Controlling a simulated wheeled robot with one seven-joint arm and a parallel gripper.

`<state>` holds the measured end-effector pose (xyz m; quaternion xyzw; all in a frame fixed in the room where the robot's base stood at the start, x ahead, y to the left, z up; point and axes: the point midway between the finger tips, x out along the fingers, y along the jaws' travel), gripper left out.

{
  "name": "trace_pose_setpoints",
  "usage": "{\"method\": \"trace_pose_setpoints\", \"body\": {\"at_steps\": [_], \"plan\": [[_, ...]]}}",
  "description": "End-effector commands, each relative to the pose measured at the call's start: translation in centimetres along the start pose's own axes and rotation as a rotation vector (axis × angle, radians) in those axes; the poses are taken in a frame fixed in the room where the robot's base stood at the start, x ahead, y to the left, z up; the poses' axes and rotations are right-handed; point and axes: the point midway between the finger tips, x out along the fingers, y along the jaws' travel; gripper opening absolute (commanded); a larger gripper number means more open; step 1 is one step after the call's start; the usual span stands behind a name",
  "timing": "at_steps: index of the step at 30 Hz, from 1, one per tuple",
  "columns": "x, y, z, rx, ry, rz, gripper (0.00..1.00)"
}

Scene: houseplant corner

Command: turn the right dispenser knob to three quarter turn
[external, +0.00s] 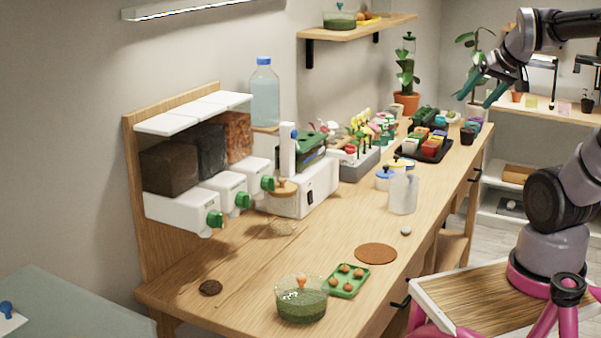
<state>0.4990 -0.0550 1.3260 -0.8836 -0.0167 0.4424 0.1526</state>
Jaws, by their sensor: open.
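A dispenser with three white units hangs on a wooden board at the left. The right dispenser knob (268,183) is green and sits on the front of the farthest unit, below a bin of orange-brown chunks (239,136). Its exact turn angle is too small to read. The middle knob (242,201) and the nearest knob (215,220) are also green. My gripper (482,93) is at the upper right, high above the far end of the bench. Its green fingers are apart and empty, well away from the knobs.
A white machine (305,188) stands right beside the right knob. A clear jar (403,193), a green tray (346,281) and a glass bowl (301,300) stand nearer the front edge.

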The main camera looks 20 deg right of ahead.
Motion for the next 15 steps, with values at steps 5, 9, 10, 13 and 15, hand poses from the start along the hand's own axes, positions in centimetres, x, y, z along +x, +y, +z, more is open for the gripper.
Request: {"method": "trace_pose_setpoints", "body": {"at_steps": [5, 9, 10, 13, 15], "plan": [[6.9, -2.4, -4.9, -0.432, 0.102, -0.008, 0.77], [12.7, -5.1, -7.9, -0.815, 0.218, 0.019, 0.77], [13.9, -5.7, -8.4, -0.896, 0.245, 0.029, 0.77], [17.9, -8.0, -9.4, -1.171, 0.333, 0.077, 0.77], [20.6, -9.7, -9.7, -1.363, 0.395, 0.123, 0.77]]}}
